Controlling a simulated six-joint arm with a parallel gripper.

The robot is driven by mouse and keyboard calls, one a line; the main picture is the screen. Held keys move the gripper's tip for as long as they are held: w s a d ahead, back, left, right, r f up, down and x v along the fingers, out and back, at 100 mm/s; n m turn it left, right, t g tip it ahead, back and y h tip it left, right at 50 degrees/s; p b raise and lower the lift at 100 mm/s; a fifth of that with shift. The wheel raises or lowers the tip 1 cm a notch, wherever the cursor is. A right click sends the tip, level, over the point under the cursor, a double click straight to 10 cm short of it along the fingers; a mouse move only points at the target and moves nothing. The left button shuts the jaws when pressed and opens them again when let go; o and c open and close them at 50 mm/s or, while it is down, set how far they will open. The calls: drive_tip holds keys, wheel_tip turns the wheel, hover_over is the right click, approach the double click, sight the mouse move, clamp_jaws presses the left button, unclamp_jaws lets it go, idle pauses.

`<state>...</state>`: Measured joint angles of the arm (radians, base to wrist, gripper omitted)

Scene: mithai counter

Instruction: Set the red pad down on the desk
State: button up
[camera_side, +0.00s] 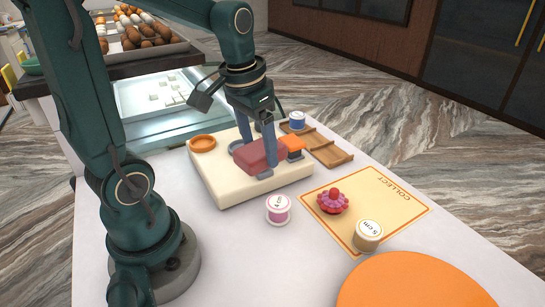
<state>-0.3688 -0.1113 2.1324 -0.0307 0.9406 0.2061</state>
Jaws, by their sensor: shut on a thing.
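The red pad (256,155) is a dull red, soft-edged block over the cream board (228,189). My gripper (254,161) is shut on it, with one blue-grey finger on the near side and the other mostly behind it. I cannot tell whether the pad touches the board or hangs just above it.
An orange dish (202,143) and an orange-topped block (292,146) sit at the board. Nearby are a pink-edged spool (278,209), a blue spool (297,120), a wooden tray (332,155), a collect mat (397,196) with a pink flower-shaped piece (333,203) and tan spool (368,236), and an orange disc (415,285).

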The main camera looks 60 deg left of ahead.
drive_tip(key=d+f+m, duration=0.1)
drive_tip(key=d+m, duration=0.1)
drive_tip(key=d, duration=0.2)
hover_over(313, 256)
drive_tip(key=f, duration=0.7)
drive_tip(key=shift+s, duration=0.3)
drive_tip(key=shift+f, duration=2)
drive_tip(key=o, duration=1.4)
drive_tip(key=shift+f, duration=0.1)
